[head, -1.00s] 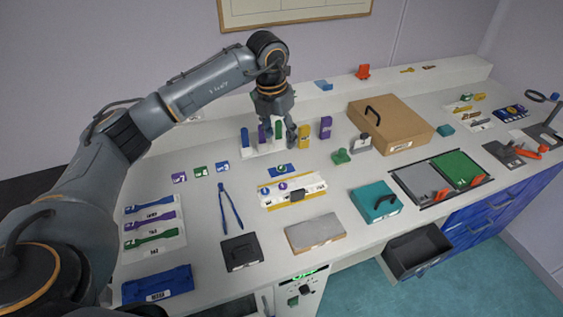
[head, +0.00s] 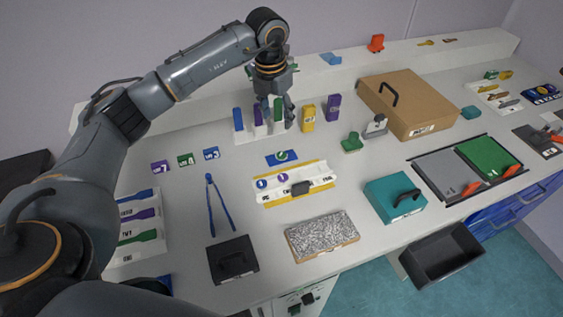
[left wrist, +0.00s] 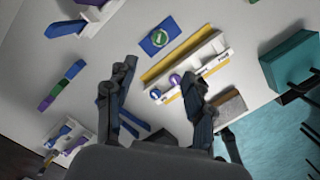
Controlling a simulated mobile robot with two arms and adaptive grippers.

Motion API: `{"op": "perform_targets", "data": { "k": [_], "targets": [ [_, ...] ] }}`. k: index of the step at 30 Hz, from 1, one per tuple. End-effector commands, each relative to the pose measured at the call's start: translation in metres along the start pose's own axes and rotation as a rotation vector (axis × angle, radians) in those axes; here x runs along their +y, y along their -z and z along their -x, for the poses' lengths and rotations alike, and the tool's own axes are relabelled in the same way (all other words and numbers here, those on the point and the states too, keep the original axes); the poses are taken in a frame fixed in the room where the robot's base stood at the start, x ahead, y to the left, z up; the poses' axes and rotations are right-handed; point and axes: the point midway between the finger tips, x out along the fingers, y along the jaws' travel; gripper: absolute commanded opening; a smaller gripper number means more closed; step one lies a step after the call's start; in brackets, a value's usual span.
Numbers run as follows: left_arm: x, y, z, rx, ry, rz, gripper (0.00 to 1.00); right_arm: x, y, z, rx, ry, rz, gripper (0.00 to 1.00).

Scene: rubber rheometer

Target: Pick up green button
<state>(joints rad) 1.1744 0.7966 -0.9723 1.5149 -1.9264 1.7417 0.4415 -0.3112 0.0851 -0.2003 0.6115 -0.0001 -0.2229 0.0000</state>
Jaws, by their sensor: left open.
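The green button (head: 281,155) is a small round disc with a white mark, lying on a blue card on the bench, behind the white and yellow tray. In the left wrist view the green button (left wrist: 166,36) lies on its blue card, beyond the fingertips. My left gripper (head: 276,112) points down, open and empty, in front of the rack of coloured pieces and above the button's area. Its two fingers (left wrist: 158,88) are spread apart in the wrist view, with the tray between and past them. My right gripper is not in view.
A green stamp-like piece (head: 352,143) and blue tweezers (head: 219,205) lie either side. Bare bench surrounds the card.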

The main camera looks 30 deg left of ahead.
Motion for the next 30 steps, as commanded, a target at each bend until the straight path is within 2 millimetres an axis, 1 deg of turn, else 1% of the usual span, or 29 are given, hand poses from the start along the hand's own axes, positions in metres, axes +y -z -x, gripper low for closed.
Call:
{"op": "perform_targets", "data": {
  "k": [1,2,5,10,15,18,23,28,30],
  "targets": [
    [0.0,0.001,-0.008,0.0,0.0,0.0,0.53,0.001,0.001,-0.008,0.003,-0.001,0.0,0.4],
    [0.0,0.001,-0.009,0.0,0.0,0.0,0.53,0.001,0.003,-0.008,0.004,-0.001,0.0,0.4],
    [0.0,0.001,-0.017,0.002,0.001,0.0,0.53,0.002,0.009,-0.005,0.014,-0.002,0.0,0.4],
    [0.0,0.002,-0.048,0.006,0.0,0.001,0.53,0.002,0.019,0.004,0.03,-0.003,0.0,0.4],
    [0.0,0.001,-0.078,0.003,0.001,0.0,0.53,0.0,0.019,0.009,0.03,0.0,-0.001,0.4],
    [0.0,0.001,-0.088,0.003,0.001,0.001,0.53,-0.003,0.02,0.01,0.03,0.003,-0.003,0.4],
    [-0.001,0.001,-0.098,0.002,0.0,0.0,0.53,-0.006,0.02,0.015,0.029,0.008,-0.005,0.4],
    [-0.001,0.001,-0.122,0.005,0.001,0.001,0.53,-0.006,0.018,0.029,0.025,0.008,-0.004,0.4],
    [-0.001,0.001,-0.133,0.003,0.001,0.001,0.53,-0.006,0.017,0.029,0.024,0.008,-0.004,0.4]
  ]
}}
